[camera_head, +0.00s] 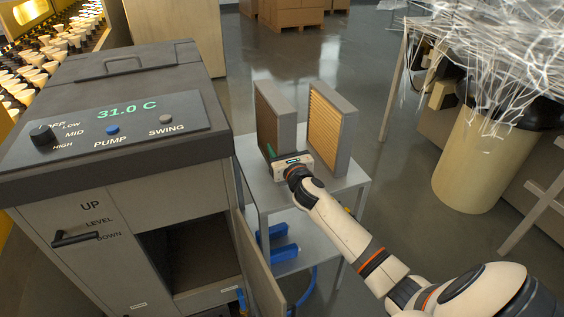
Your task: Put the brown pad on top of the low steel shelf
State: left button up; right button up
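The brown pad (270,122) is a grey-framed slab with a dark brown face, upright over the left part of the low steel shelf's (346,184) top. Its lower edge is partly behind my gripper, so I cannot tell whether it rests on the top. My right gripper (272,153) is at the pad's lower near edge, over the shelf top. Its fingertips are mostly hidden, and I cannot tell whether they are shut on the pad. A second pad (328,128), with a tan ribbed face and grey frame, stands upright to the right. My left gripper is out of view.
A grey cooler (80,185) with a control panel (105,122) stands left, its lower compartment (190,252) open, with a door (258,265) beside the shelf. Blue items (280,250) sit on the shelf's lower level. A tan bin (485,160) stands right. Floor behind the shelf is clear.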

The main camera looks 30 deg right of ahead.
jog(key=shift+f+b, duration=0.45)
jog(key=shift+f, duration=1.3)
jog(key=o, duration=0.7)
jog(key=shift+f, duration=0.25)
jog(key=o, duration=0.5)
jog(key=shift+r, duration=0.1)
